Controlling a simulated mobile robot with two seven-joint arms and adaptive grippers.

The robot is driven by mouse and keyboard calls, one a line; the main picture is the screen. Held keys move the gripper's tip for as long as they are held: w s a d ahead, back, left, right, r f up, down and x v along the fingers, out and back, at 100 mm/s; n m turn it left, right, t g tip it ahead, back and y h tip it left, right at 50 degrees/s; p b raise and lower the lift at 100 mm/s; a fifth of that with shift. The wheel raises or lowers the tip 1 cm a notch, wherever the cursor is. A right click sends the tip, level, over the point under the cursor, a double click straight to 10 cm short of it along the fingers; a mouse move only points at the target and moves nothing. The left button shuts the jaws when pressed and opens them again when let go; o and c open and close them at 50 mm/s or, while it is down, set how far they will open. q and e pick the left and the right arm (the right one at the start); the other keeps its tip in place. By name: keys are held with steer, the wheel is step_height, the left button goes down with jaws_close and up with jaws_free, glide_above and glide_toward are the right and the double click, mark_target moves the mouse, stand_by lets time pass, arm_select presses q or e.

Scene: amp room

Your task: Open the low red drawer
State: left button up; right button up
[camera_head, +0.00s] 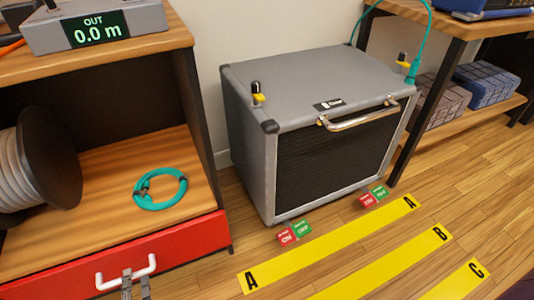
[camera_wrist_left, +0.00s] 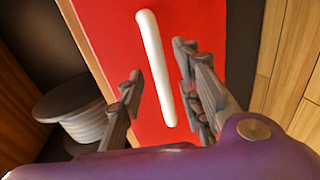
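The low red drawer (camera_head: 190,240) is at the bottom of the wooden cabinet at the lower left, and its front looks flush with the cabinet. Its white bar handle (camera_head: 126,272) runs across the red front. In the left wrist view the handle (camera_wrist_left: 155,70) lies between the two fingers of my left gripper (camera_wrist_left: 158,62), with a gap on each side. My left gripper (camera_head: 135,278) is open at the handle in the head view, its fingertips near the bar. My right gripper is not in view.
A teal coiled cable (camera_head: 160,188) and a cable reel (camera_head: 35,160) sit on the shelf above the drawer. A grey amplifier (camera_head: 330,120) stands to the right. Yellow floor strips (camera_head: 325,245) and red-green blocks (camera_head: 294,232) lie before it.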

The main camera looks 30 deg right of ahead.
arm_select(q)
steer(key=shift+b+x, duration=0.45)
steer(key=shift+x, duration=0.95)
jaws_close()
